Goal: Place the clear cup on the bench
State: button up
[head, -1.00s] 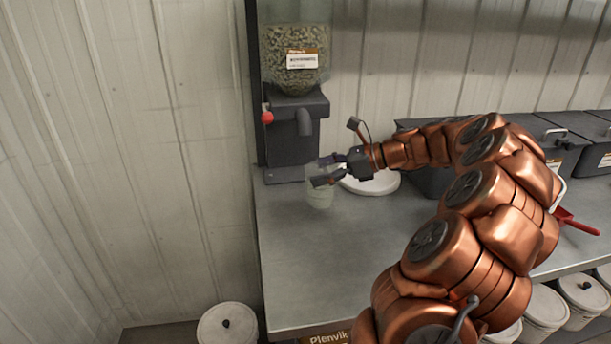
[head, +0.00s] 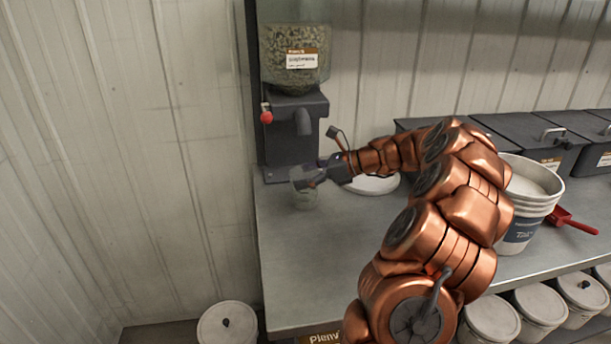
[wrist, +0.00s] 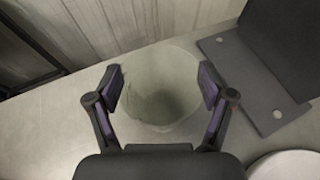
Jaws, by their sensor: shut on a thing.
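The clear cup (head: 306,198) is near the left end of the grey metal bench (head: 330,255), just in front of the seed dispenser's base. My gripper (head: 312,180) is shut on the cup near its rim. In the wrist view the fingers (wrist: 160,85) lie on either side of the round, see-through cup (wrist: 158,112), which looks empty. The cup appears upright. Whether its bottom touches the bench I cannot tell.
The seed dispenser (head: 292,125) with a red-knobbed lever stands behind the cup. A white round lid or plate (head: 375,186) lies behind my wrist. A white bucket (head: 522,215), a red scoop (head: 572,222) and dark bins (head: 515,135) are at right. Front left bench is clear.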

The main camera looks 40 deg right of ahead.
jog(key=o, duration=1)
jog(key=shift+f, duration=0.15)
jog(key=shift+c, duration=0.2)
jog(key=shift+s+d+r, duration=0.2)
jog(key=shift+r, duration=0.1)
jog(key=v, duration=1.1)
jog(key=shift+r, duration=0.15)
